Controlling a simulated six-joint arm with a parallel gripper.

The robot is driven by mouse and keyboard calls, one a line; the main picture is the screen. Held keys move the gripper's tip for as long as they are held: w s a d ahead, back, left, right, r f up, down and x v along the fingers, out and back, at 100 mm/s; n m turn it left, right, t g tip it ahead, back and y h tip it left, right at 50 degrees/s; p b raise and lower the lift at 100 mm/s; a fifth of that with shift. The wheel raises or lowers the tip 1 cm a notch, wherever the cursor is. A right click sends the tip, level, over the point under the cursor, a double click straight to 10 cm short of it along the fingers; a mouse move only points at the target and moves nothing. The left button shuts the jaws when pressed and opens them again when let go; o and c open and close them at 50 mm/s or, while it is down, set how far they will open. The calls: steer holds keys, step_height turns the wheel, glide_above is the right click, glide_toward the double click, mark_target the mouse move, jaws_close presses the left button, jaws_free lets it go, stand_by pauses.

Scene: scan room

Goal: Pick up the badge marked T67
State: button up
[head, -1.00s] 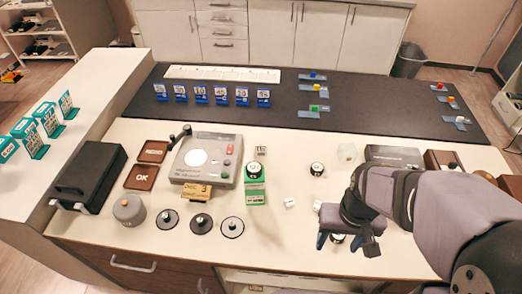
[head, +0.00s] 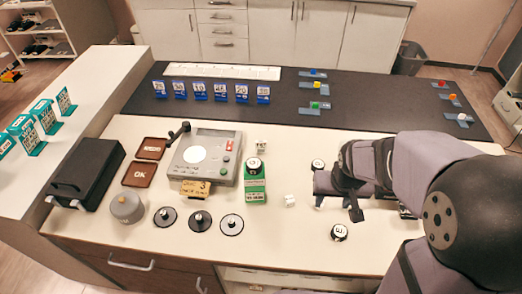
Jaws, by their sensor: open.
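I cannot read the mark T67 on anything, so I cannot tell which thing is that badge. Blue upright cards with numbers (head: 220,93) stand in a row on the dark mat at the back. Teal upright cards (head: 47,117) stand on the left counter, their print too small to read. My gripper (head: 337,207) is open over the right half of the white bench. It appears empty, beyond a black round piece with a white marked top (head: 339,232). A similar round piece (head: 317,164) stands just behind it. My arm hides the bench's right end.
A grey device (head: 207,157), a green box (head: 255,187) and a white cube (head: 290,201) are left of my gripper.

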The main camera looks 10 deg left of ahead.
steer(key=w+a+f+t+y+b, duration=0.15)
steer(key=w+a, duration=0.25)
steer(key=w, duration=0.5)
steer(key=w+a+f+t+b, duration=0.3)
steer(key=w, duration=0.7)
steer(key=n+t+y+b, duration=0.2)
steer(key=t+y+b, duration=0.2)
steer(key=y, duration=0.1)
glide_above(262, 143)
step_height(262, 143, down, 2)
steer(key=shift+s+f+p, duration=0.15)
steer(key=shift+f+p, duration=0.75)
steer(key=shift+f, duration=2.6)
steer(key=shift+p+x, duration=0.55)
steer(key=shift+x, duration=1.95)
steer(key=c, duration=0.7)
